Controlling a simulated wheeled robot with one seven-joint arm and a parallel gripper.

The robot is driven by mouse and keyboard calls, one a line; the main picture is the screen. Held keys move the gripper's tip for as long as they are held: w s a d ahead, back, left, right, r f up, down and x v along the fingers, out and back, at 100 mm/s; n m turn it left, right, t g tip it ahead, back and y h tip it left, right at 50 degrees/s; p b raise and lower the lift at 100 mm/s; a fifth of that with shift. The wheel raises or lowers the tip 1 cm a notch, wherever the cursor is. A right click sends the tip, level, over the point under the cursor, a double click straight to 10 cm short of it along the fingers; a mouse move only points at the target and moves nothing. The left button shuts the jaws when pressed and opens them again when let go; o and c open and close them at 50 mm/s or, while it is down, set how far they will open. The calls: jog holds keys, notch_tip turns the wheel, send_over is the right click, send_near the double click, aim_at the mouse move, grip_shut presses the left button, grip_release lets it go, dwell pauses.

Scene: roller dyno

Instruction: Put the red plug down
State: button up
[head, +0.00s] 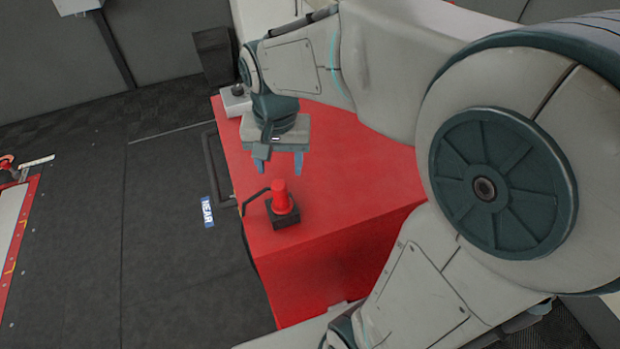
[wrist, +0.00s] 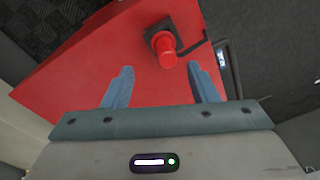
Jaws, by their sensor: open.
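The red plug (head: 281,194) stands upright in a black square base (head: 283,214) near the front left corner of the red cabinet top. In the wrist view the red plug (wrist: 167,59) shows beyond the fingertips, with its black base (wrist: 157,38) under it. My gripper (head: 279,166) is open and empty, its blue fingers above and behind the plug in the head view. In the wrist view my gripper (wrist: 160,70) has its two fingers spread wide, one to each side of the plug's line. The fingers appear apart from the plug.
The red cabinet (head: 350,190) has a mostly bare top. A black bent cable or bar (head: 255,199) extends left from the base. A grey box with a black knob (head: 236,99) sits at the far corner. A "NEAR" label (head: 208,212) lies on the dark floor.

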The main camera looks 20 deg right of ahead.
jog(key=s+n+t, duration=0.2)
jog(key=s+n, duration=0.2)
jog(key=s, duration=0.6)
jog(key=shift+s+f+n+t, duration=0.2)
jog(key=shift+s+n+t, duration=0.1)
jog(key=shift+t, duration=0.1)
jog(key=shift+w, duration=0.1)
notch_tip(320, 180, up, 13)
jog(key=p, duration=0.7)
